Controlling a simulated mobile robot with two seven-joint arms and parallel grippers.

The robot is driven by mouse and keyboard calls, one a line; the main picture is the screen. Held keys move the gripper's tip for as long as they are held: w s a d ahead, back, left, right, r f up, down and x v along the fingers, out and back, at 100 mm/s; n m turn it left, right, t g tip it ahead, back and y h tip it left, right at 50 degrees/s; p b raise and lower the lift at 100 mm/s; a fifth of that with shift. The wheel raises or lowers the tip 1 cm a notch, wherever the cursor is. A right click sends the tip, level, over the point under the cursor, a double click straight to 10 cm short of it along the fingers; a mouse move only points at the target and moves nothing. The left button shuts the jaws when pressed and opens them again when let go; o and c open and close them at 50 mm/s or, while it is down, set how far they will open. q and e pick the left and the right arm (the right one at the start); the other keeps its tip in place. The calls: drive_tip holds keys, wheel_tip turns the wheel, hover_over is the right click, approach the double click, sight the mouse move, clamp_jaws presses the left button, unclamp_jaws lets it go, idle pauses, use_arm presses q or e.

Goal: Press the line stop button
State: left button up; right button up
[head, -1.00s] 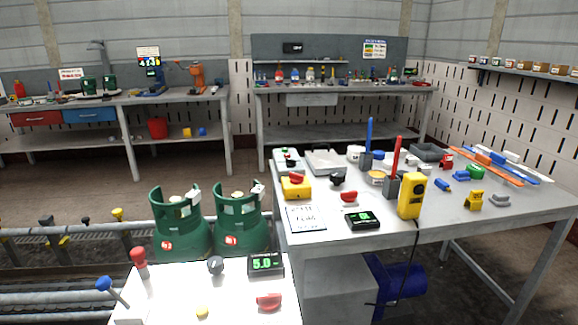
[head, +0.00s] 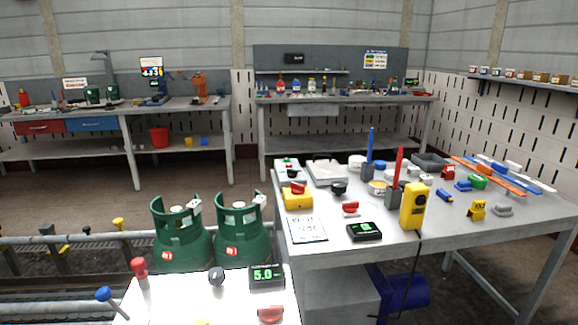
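A yellow box (head: 298,201) with a red knob-like top (head: 298,188) stands at the left of the near right table. Behind it is a pale box (head: 288,167) with small green and red buttons. I cannot tell by a label which of these is the line stop button. A white panel (head: 190,300) at the bottom front carries a red-topped lever (head: 138,267), a blue-topped lever (head: 103,294), a black knob (head: 216,277), a "5.0" display (head: 266,277) and a red handle (head: 270,314). A yellow button is cut by the bottom edge. Neither gripper is in view.
Two green gas cylinders (head: 180,235) stand side by side behind the panel, beside conveyor rails (head: 50,258). The grey table (head: 450,225) holds a yellow handheld device (head: 412,206), a black display (head: 364,231) and several small items. Workbenches line the back, with open floor before them.

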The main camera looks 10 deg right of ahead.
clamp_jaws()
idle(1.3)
